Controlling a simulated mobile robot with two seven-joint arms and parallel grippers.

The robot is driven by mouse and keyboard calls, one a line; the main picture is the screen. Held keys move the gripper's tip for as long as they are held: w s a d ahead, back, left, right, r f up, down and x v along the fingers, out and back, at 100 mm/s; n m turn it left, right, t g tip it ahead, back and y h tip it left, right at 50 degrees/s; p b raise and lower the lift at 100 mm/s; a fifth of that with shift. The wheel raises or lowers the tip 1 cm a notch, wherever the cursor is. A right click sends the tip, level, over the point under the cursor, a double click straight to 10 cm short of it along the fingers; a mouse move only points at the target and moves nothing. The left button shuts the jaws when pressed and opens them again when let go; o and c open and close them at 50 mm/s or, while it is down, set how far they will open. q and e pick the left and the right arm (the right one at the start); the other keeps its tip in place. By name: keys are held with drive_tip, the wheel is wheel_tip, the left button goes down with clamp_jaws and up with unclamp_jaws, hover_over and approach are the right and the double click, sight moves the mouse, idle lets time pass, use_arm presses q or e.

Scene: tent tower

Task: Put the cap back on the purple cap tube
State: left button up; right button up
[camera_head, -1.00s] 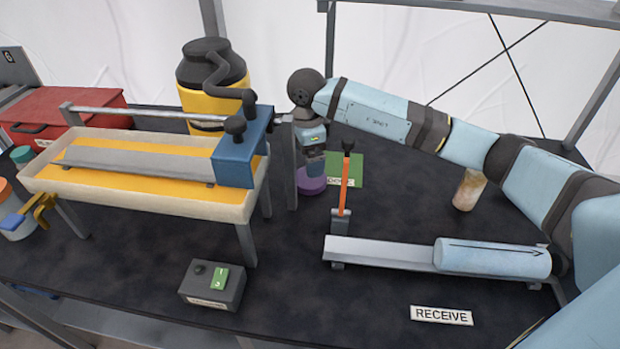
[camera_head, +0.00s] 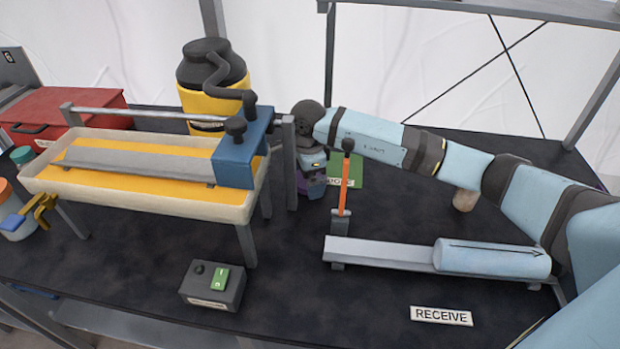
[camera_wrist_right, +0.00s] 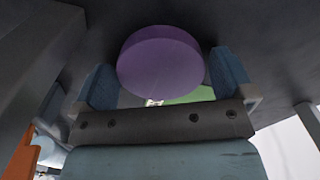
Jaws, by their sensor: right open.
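A round purple piece (camera_wrist_right: 160,62) shows in the right wrist view, between the two blue fingers of my right gripper (camera_wrist_right: 164,72). The fingers stand apart, with a gap visible at least on the right side. In the head view my right gripper (camera_head: 311,183) points down beside the grey post, low over the table, and hides most of the purple piece. I cannot tell whether it is the loose cap or a capped tube. My left gripper is not in view.
A yellow tray (camera_head: 150,207) on legs and grey posts (camera_head: 290,165) stand left of my right gripper. An orange lever (camera_head: 344,185) stands close on its right. A green mat (camera_head: 346,170) lies behind. A tan cylinder (camera_head: 465,199) is partly hidden by my right arm.

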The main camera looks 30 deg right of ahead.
drive_tip(key=shift+c, duration=0.2)
drive_tip(key=c, duration=0.6)
drive_tip(key=shift+r, duration=0.15)
drive_tip(key=shift+c, duration=0.2)
wheel_tip(320, 180, up, 18)
